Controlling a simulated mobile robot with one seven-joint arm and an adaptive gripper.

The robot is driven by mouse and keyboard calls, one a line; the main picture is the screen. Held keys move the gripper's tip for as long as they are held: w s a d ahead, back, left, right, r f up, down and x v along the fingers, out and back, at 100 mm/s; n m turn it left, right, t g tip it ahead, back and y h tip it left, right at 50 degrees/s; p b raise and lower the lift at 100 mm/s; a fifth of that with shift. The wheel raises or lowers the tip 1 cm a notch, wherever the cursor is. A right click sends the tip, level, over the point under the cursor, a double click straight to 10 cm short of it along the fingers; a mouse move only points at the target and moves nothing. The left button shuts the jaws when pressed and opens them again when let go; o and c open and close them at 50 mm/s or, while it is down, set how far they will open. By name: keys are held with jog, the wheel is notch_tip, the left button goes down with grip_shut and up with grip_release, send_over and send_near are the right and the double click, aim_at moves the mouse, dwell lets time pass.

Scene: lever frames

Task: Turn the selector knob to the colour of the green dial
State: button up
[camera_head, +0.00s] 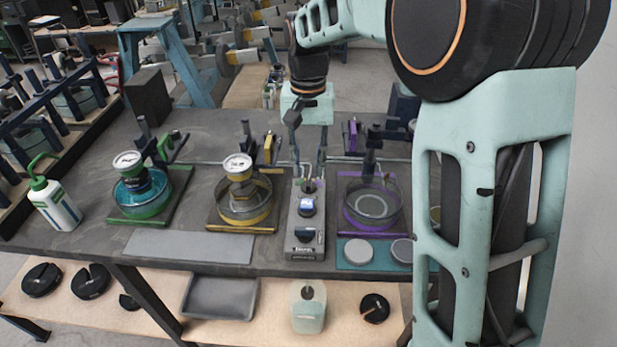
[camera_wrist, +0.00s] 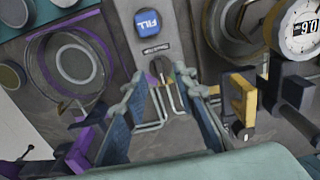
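The selector knob (camera_wrist: 158,66) is small and black, at the far end of a grey control box (camera_head: 305,244). Yellow, green and purple patches show beside it in the wrist view; which one it points at is hard to tell. It also shows in the head view (camera_head: 310,186). My gripper (camera_head: 309,172) points down over that end of the box, also seen in the wrist view (camera_wrist: 162,86). Its two fingers are apart, one on each side of the knob, with nothing held; contact is not clear. The green dial (camera_head: 128,160) is a round white-faced gauge above the green-framed dish at left.
The box carries a blue FILL button (camera_wrist: 148,22). A yellow-framed dish (camera_head: 243,212) with its own gauge (camera_head: 237,165) stands left of the box, a purple-framed dish (camera_head: 372,204) right. A white bottle (camera_head: 54,203) stands at far left. Thin pipes run behind the box.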

aim_at(308, 182)
jog(key=shift+f, duration=2.3)
jog(key=shift+c, duration=0.2)
grip_shut()
